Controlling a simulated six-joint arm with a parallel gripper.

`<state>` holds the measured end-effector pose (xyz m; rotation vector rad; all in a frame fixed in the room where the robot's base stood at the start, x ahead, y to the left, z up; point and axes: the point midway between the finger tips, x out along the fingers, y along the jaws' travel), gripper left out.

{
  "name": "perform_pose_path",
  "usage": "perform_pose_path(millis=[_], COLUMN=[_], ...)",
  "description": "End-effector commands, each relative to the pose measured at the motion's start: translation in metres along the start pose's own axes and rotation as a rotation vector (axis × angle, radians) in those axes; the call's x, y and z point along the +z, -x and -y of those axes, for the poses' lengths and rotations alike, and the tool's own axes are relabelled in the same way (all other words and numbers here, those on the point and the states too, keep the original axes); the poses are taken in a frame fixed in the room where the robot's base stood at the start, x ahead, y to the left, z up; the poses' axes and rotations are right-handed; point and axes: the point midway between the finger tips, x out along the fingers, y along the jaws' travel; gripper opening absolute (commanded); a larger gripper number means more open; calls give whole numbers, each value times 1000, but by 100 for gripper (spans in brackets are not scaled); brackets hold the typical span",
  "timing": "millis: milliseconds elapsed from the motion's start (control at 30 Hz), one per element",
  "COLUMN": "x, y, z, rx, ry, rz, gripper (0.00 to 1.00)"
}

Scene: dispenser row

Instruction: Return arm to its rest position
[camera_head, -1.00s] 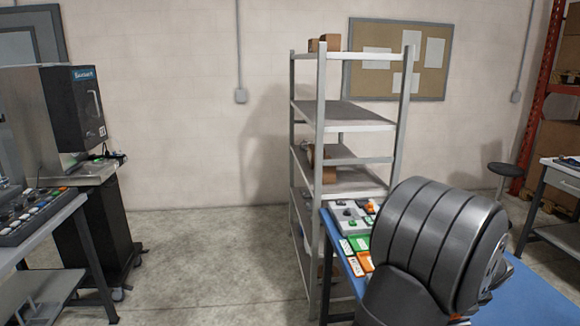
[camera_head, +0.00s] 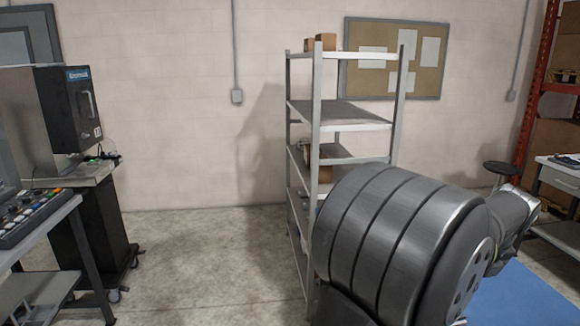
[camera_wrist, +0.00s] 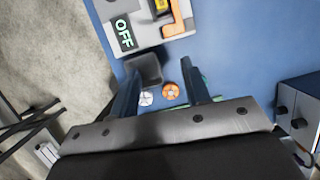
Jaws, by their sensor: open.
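In the wrist view my gripper (camera_wrist: 160,72) is open, its two dark fingers apart with nothing held between them. It hangs over a blue tabletop (camera_wrist: 235,40). Between and beyond the fingers I see a small orange disc (camera_wrist: 170,91), a small whitish disc (camera_wrist: 146,98) and a dark block (camera_wrist: 146,68). A pale panel with an OFF label (camera_wrist: 124,32) and an orange part (camera_wrist: 179,20) lies past the fingertips. In the head view my grey arm fills the lower right, and the fingers cannot be made out there.
In the head view a metal shelf rack (camera_head: 318,180) stands just behind my arm. The blue tabletop (camera_head: 525,295) shows at lower right. A black machine (camera_head: 78,105) and a button panel (camera_head: 35,215) stand at left. Open floor (camera_head: 200,260) lies between.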

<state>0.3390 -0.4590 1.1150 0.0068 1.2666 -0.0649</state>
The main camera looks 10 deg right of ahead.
Motion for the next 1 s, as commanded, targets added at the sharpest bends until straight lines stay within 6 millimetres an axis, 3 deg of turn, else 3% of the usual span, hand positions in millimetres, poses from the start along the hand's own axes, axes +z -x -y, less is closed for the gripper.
perform_pose_path(millis=[1000], x=[100], y=[-129], z=[-70], rx=[27], ry=[641], rz=[-494], gripper=[43])
